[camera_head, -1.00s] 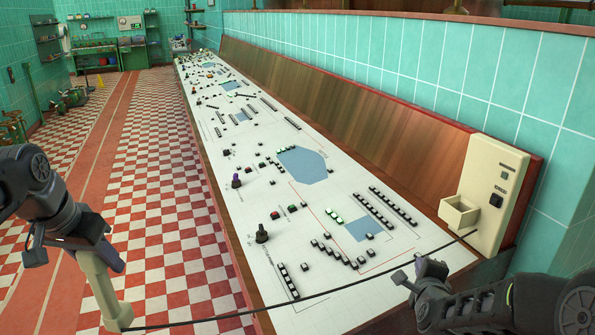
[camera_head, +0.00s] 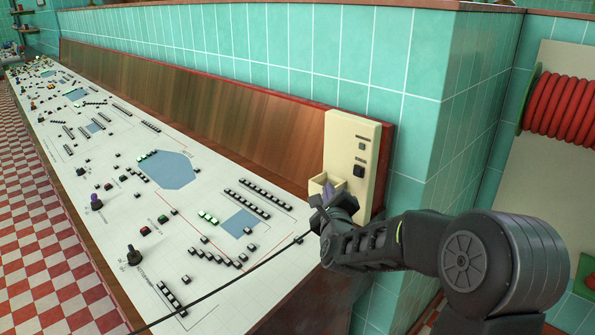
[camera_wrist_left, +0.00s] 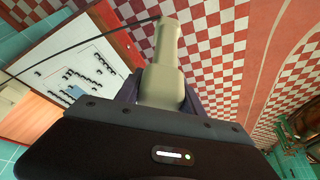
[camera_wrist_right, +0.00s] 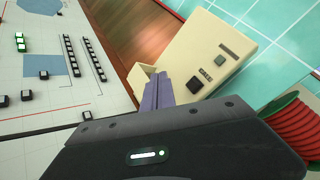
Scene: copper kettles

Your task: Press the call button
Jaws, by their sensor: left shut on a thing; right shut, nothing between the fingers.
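A cream wall unit (camera_head: 350,141) stands at the right end of the console. Its front has a dark square button (camera_head: 359,172), also in the right wrist view (camera_wrist_right: 195,85). I cannot read the label beside it. An open cream cradle (camera_head: 317,185) sticks out at its lower left. My right gripper (camera_head: 328,190) is shut and empty. Its purple-grey fingers overlap the cradle in view, to the left of the button; contact is unclear. In the left wrist view my left gripper (camera_wrist_left: 160,97) is shut on a cream handset (camera_wrist_left: 167,50) with a black cord.
The black cord (camera_head: 225,284) runs from near the cradle across the console front to the lower left. The white console (camera_head: 100,150) carries several small switches and knobs. A red hose reel (camera_head: 565,110) hangs on the right wall. Checkered floor (camera_head: 40,235) is open at left.

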